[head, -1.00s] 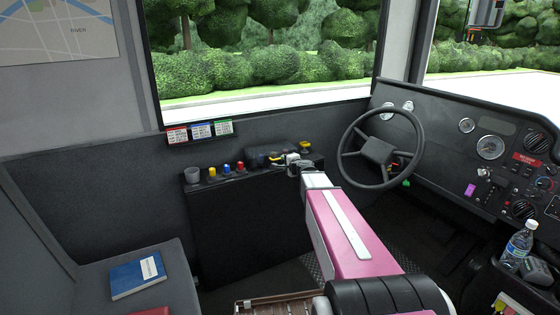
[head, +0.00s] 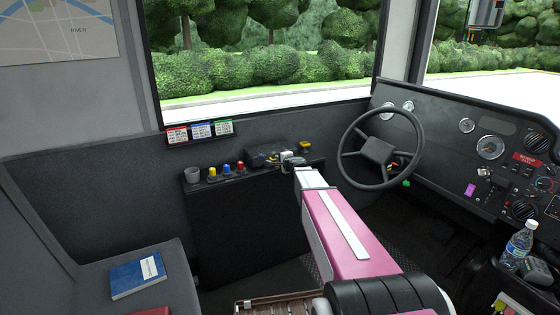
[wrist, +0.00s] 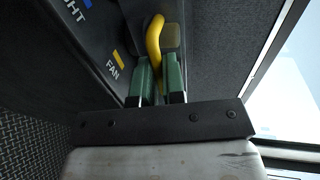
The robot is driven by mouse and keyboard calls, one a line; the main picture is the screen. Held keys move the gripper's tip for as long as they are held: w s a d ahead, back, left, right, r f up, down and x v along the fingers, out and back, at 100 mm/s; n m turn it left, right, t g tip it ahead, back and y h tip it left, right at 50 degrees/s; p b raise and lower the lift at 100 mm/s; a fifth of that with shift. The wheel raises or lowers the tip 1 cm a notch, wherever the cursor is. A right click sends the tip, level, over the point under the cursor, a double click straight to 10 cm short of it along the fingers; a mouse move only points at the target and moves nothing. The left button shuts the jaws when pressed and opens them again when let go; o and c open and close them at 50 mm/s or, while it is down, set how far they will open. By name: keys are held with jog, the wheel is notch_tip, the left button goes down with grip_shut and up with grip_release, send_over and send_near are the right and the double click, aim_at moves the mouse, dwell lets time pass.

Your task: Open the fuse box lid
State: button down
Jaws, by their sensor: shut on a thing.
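The fuse box (head: 268,147) is a dark box on the side ledge below the window, left of the steering wheel. Its yellow handle is partly hidden by my gripper in the head view, and it shows as a curved yellow bar (wrist: 154,38) in the wrist view. My gripper (wrist: 160,72) has its green fingers on either side of the handle's lower end and is shut on it. In the head view my gripper (head: 282,160) is at the front of the box. I cannot tell whether the lid is raised at all.
A yellow-topped button (head: 305,147) is to the right. The steering wheel (head: 380,150) stands close to the right of my arm. Labelled cards (head: 201,131) hang under the window.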

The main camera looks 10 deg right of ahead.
jog(key=shift+r, duration=0.1)
jog(key=shift+r+g+h, duration=0.3)
jog(key=shift+r+g, duration=0.5)
jog(key=shift+r, duration=0.45)
jog(key=shift+w+a+r+g+h, duration=0.1)
jog(key=shift+w+r+g+h, duration=0.05)
jog(key=shift+r+g, duration=0.6)
jog(key=shift+w+r+g+h, duration=0.15)
jog(key=shift+r+g, duration=0.3)
jog(key=shift+r, duration=0.5)
jog(key=w+a+r+g+h, duration=0.3)
jog(key=w+r+g, duration=0.6)
jog(key=w+r, duration=0.2)
jog(key=shift+a+r, duration=0.35)
jog(key=shift+r, duration=0.1)
jog(key=shift+w, duration=0.1)
